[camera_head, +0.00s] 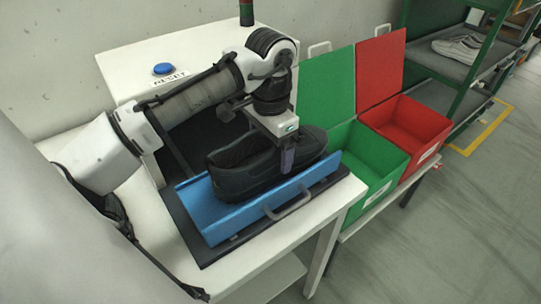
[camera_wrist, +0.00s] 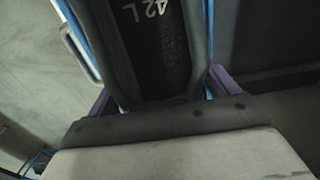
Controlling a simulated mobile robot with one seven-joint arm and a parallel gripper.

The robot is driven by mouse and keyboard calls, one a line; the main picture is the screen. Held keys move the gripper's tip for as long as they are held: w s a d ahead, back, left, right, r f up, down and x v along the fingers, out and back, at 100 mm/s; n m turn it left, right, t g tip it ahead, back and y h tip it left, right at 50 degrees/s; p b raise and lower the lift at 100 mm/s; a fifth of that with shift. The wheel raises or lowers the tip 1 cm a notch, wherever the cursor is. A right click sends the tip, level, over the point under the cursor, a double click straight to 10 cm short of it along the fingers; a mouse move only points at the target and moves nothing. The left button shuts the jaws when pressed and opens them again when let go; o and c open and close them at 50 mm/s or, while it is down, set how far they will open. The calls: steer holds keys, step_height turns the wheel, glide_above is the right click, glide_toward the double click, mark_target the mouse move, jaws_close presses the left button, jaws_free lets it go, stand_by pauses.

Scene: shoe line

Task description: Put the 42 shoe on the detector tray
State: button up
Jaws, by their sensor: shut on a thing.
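The black 42 shoe (camera_head: 240,174) is in the blue detector tray (camera_head: 222,221), lying lengthwise along it. Whether its sole touches the tray floor is hidden by the tray's front wall. My gripper (camera_head: 287,157) points down and is shut on the shoe's side walls. In the wrist view, the shoe (camera_wrist: 152,50) shows its dark insole printed "42 L", with the gripper's purple fingers (camera_wrist: 160,92) on either side of it. The tray's blue edge (camera_wrist: 92,35) also shows there.
The tray has a grey front handle (camera_head: 288,203) and sits on a dark base on a white table (camera_head: 335,207). Behind is a white cabinet with a blue reset button (camera_head: 162,68). A green bin (camera_head: 377,158) and red bin (camera_head: 418,125) stand right. A shelf holds a light shoe (camera_head: 458,48).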

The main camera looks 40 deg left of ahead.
steer(key=shift+f, duration=0.15)
steer(key=shift+f, duration=0.1)
steer(key=o, duration=1.1)
step_height(320, 180, up, 12)
steer(key=shift+r, duration=0.2)
